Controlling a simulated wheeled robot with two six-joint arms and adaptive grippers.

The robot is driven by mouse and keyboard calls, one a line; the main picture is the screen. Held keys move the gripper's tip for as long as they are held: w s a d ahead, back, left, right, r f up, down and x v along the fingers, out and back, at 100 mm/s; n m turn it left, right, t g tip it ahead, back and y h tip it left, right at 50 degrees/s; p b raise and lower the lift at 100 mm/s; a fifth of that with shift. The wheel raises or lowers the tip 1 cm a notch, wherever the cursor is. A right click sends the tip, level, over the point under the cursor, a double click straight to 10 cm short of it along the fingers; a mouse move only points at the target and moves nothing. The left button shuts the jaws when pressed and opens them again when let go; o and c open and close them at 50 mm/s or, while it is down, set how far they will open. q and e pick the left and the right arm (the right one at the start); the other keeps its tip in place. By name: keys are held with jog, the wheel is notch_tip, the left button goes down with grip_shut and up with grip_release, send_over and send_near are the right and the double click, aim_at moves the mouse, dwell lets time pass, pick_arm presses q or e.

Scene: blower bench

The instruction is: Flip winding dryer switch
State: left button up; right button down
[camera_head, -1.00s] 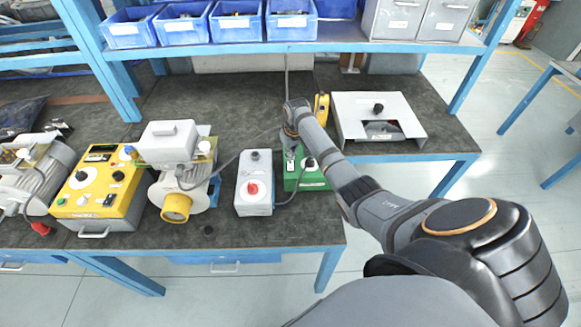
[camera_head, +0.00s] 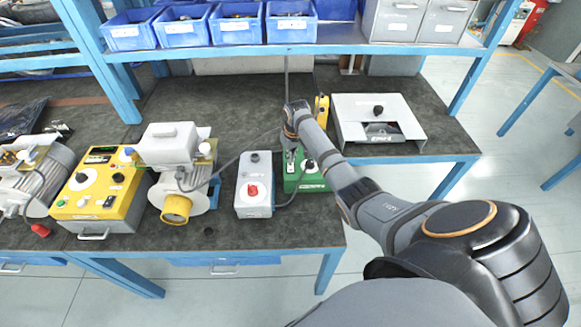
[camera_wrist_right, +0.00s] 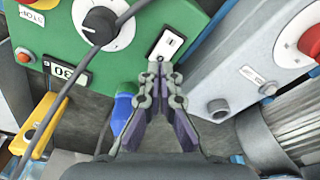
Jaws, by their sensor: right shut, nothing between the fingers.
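A green control box (camera_head: 312,183) stands on the bench, partly hidden by my right arm in the head view. In the right wrist view the green box (camera_wrist_right: 70,28) shows a black knob (camera_wrist_right: 100,24), a small display and a rocker switch on a white plate (camera_wrist_right: 166,46). My right gripper (camera_wrist_right: 160,76) is shut and empty. Its fingertips are at the lower edge of the switch plate in that view; I cannot tell whether they touch it. In the head view the right gripper (camera_head: 291,154) is over the back of the green box. My left gripper is not in view.
A grey box with a red knob (camera_head: 254,185) stands just left of the green box. A yellow tool (camera_head: 321,107) is behind it. A white hooded unit (camera_head: 349,108) is to the right. A motor (camera_head: 171,160) and a yellow box (camera_head: 98,190) are further left. Cables cross near the gripper.

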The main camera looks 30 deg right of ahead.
aim_at(291, 165)
jog(key=shift+f+b, duration=0.5)
jog(key=shift+f, duration=0.5)
dwell(0.5)
notch_tip(291, 165, up, 7)
jog(key=p, duration=0.8)
jog(key=shift+r, duration=0.15)
dwell(0.3)
